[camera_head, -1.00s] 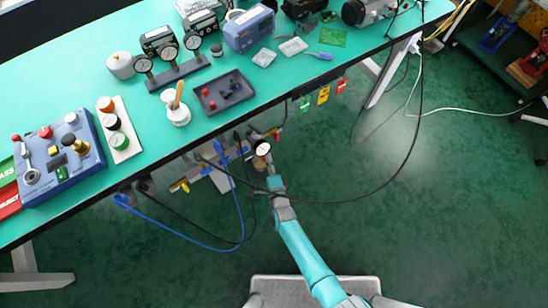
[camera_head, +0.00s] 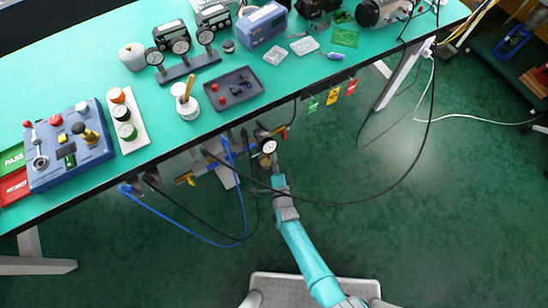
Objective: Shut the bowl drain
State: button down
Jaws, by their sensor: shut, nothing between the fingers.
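Under the bench's front edge hangs a small air-supply assembly with a round white-faced gauge (camera_head: 269,146). A small brownish, bowl-like part (camera_head: 265,161) shows just below the gauge. The drain itself is too small to make out. My teal arm reaches up from the bottom of the picture. My gripper (camera_head: 275,168) is at its far end, shut and empty, close beside the gauge and the bowl-like part. I cannot tell whether it touches them. A yellow-handled valve (camera_head: 185,178) sits to the left on the same assembly.
Blue hose (camera_head: 205,237) and black cables (camera_head: 370,190) loop below the bench, one cable passing by my arm. Green (camera_head: 312,103), yellow (camera_head: 333,95) and red (camera_head: 351,87) tags hang from the bench edge. A bench leg (camera_head: 393,85) stands right. Green floor is open at lower right.

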jog(key=shift+n, duration=0.6)
jog(key=n+y, duration=0.2)
jog(key=n, duration=0.4)
jog(key=s+a+n+y, duration=0.1)
jog(key=n+y, duration=0.1)
jog(key=n, duration=0.4)
jog(key=n+y, duration=0.2)
jog(key=n, duration=0.4)
jog(key=shift+s+a+r+t+y, duration=0.15)
jog(key=shift+a+t+y, duration=0.15)
jog(key=shift+a+y, duration=0.1)
